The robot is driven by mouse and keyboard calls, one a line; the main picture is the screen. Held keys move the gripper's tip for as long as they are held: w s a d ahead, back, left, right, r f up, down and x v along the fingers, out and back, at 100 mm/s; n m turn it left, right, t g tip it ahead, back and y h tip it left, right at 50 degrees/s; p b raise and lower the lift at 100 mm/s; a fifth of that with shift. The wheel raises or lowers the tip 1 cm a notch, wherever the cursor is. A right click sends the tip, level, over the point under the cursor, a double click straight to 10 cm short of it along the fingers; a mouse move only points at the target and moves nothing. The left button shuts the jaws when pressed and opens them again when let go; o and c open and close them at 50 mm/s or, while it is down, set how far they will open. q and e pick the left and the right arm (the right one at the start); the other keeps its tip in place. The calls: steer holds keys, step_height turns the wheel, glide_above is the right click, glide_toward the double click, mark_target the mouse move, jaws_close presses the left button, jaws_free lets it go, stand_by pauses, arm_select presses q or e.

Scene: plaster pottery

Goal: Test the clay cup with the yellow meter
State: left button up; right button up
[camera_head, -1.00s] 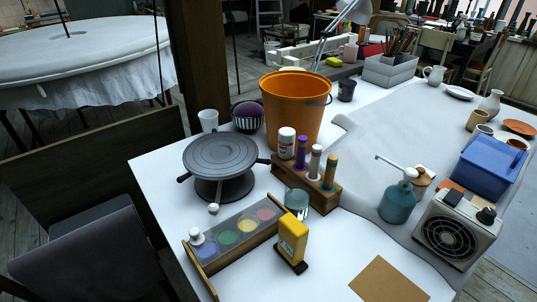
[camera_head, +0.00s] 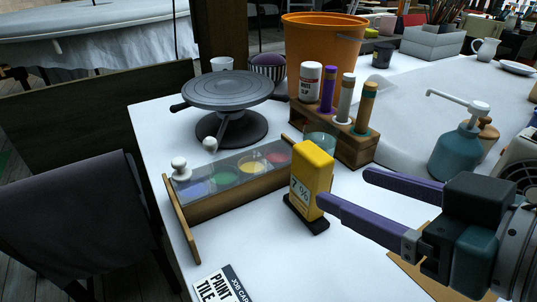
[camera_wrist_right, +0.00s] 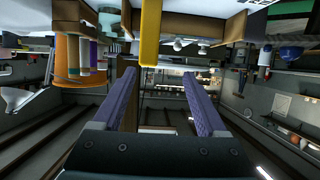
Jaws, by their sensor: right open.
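The yellow meter (camera_head: 313,180) stands upright in a black base (camera_head: 306,220) on the white table, its pale display reading what looks like "7 %". My right gripper (camera_head: 346,189) comes in from the right, open and empty, with its two purple fingers pointing at the meter's right side. The lower finger's tip overlaps the meter's edge in the head view; I cannot tell whether it touches. The right wrist view shows the meter (camera_wrist_right: 150,38) at the top, just beyond the open fingers. I cannot pick out the clay cup for certain. My left gripper is not in view.
A wooden paint tray (camera_head: 235,180) lies left of the meter, with a turntable (camera_head: 228,90) behind it. A wooden bottle rack (camera_head: 355,148), a glass jar (camera_head: 320,140) and an orange bucket (camera_head: 322,45) stand behind. A teal pump bottle (camera_head: 455,152) is at right. A job card (camera_head: 222,287) lies in front.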

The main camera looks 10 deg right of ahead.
mark_target(313, 160)
steer(key=shift+t, duration=0.5)
steer(key=x, duration=0.3)
steer(key=d+b+x, duration=0.1)
steer(key=x, duration=0.1)
steer(key=shift+w+f, duration=0.2)
steer(key=shift+w, duration=0.1)
steer(key=x, duration=0.1)
steer(key=b+x, duration=0.1)
steer(key=x, duration=0.3)
steer(key=shift+w+d, duration=0.25)
steer(key=shift+c, duration=1.3)
steer(key=c, duration=0.9)
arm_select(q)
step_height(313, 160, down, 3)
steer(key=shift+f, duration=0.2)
arm_select(e)
jaws_close()
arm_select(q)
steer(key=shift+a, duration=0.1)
